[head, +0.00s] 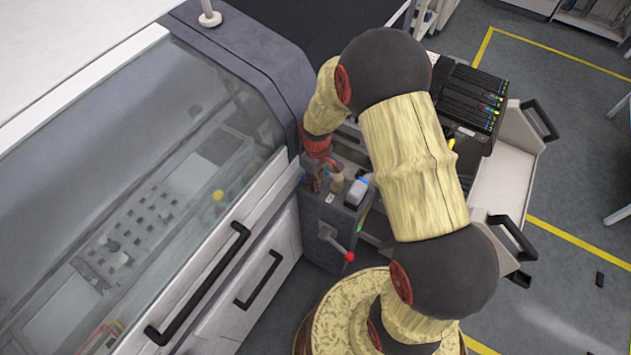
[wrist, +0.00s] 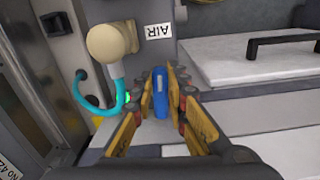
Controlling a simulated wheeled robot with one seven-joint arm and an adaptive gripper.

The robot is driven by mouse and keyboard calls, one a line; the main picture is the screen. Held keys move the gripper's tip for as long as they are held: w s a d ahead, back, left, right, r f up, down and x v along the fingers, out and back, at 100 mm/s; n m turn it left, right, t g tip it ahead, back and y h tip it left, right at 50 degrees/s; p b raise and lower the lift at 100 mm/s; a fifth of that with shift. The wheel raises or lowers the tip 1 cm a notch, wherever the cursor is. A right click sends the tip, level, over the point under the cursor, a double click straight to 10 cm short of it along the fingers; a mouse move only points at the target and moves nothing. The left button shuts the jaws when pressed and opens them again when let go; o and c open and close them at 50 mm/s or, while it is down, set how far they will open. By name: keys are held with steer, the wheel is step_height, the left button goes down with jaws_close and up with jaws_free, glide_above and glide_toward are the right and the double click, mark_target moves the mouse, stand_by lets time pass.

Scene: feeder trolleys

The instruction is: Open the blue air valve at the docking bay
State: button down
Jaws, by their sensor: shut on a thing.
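The blue air valve handle (wrist: 159,92) shows in the wrist view as a narrow bar pointing up and down in the picture, below a white AIR label (wrist: 158,31). My gripper (wrist: 160,78) has its fingers on both sides of the handle and is shut on it. The valve's body is hidden behind the handle and fingers. In the head view, my wrist end reaches down to the grey docking bay post (head: 318,228) beside the machine; the blue handle cannot be made out clearly there.
A beige fitting (wrist: 110,42) with a cyan hose (wrist: 80,92) sits close left of my fingers. A red-knobbed lever (head: 349,256) sticks out low on the post. A trolley (head: 503,180) with black handles stands right. Open floor lies beyond it.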

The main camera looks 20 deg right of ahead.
steer(key=shift+w+d+n, duration=0.1)
steer(key=shift+d+n, duration=0.05)
steer(key=shift+n, duration=0.45)
steer(key=c, duration=1.8)
jaws_free()
steer(key=shift+o, duration=0.2)
step_height(320, 180, up, 12)
